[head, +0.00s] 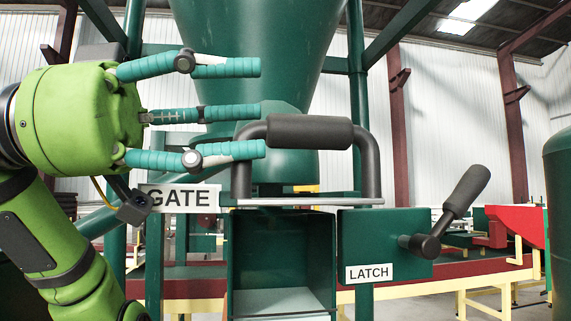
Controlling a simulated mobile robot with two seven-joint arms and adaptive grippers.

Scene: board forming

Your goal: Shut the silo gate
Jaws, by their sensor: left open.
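The silo gate is a flat metal plate (290,202) under the green silo cone, with a black loop handle (310,132) standing up from it. A white sign (180,198) reading GATE is to its left. Below the plate is an open green chute (281,250). A green latch box (380,245) is on the right, with a black lever (445,212) tilted up to the right. My left gripper (258,110) is open, its teal fingers pointing right, close to the handle's left side in the picture. I cannot tell whether it touches the handle. My right gripper is out of view.
The green silo (255,55) stands above the gate, with green frame posts around it. A red and yellow conveyor structure (470,280) runs behind at lower right. A green tank (560,210) is at the right edge. The space right of the handle, above the lever, looks clear.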

